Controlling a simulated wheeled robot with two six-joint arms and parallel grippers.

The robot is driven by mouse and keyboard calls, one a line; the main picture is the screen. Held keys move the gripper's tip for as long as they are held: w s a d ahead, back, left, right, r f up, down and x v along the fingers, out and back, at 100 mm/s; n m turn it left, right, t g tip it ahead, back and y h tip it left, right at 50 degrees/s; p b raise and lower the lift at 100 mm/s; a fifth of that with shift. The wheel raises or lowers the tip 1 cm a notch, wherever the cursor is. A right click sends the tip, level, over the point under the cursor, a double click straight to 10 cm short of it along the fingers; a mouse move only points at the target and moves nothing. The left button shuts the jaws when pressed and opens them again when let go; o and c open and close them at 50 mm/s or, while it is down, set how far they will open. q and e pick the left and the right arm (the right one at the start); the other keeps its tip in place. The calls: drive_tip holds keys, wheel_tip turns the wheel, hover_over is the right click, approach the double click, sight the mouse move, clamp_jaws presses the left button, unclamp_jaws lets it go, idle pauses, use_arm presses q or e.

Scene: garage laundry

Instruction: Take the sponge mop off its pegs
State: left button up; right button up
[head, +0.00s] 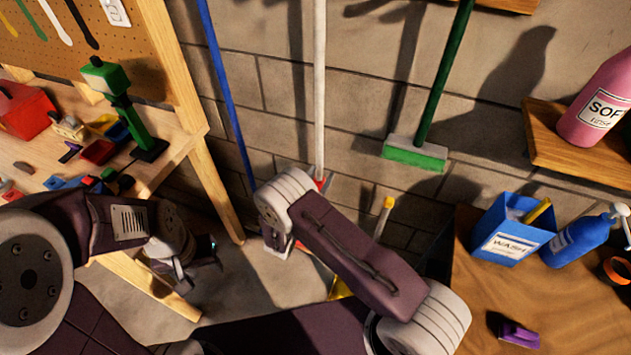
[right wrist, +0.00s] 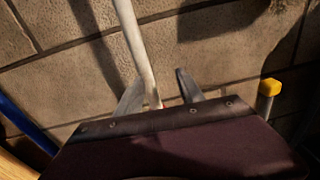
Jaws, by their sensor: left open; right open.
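A green-handled tool (head: 436,92) with a flat white and green block head (head: 415,152) hangs head down against the wall in the head view; the block looks like a sponge, but I cannot be sure. A white pole (head: 319,90) runs down behind my right arm, and its lower end is hidden. In the right wrist view, my right gripper (right wrist: 158,88) is open, with one finger on each side of the white pole (right wrist: 136,40); I cannot tell if they touch it. My left gripper (head: 207,260) is open and empty, low beside the workbench. No pegs show.
A blue pole (head: 222,82) stands left of the white one. A yellow-tipped rod (head: 384,215) is right of my right wrist. The workbench (head: 190,140) is at left.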

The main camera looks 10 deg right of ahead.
sight(319, 166)
drive_tip(key=shift+w+a+n+t+y, duration=0.2)
drive_tip(key=shift+a+n+t+y, duration=0.25)
drive_tip(key=shift+a, duration=0.55)
drive_tip(key=x, duration=0.3)
drive_tip(key=shift+w+r+p, duration=0.15)
drive_tip(key=shift+w+p, duration=0.1)
drive_tip(key=shift+p, duration=0.15)
drive_tip(key=shift+w+d, duration=0.3)
drive_tip(key=shift+d, duration=0.15)
drive_tip(key=p+x, duration=0.1)
drive_tip(key=x, duration=0.2)
drive_tip(key=shift+w, duration=0.45)
drive_tip(key=shift+w+d, duration=0.3)
drive_tip(key=shift+w, duration=0.1)
use_arm(q)
drive_tip(key=shift+s+a+r, duration=0.1)
drive_tip(key=shift+a+r, duration=0.05)
drive_tip(key=shift+r, duration=0.25)
drive_tip(key=shift+s+a+r, duration=0.1)
drive_tip(key=shift+a+r, duration=0.05)
drive_tip(key=shift+r, duration=0.25)
use_arm(e)
drive_tip(key=shift+s, duration=0.1)
clamp_jaws()
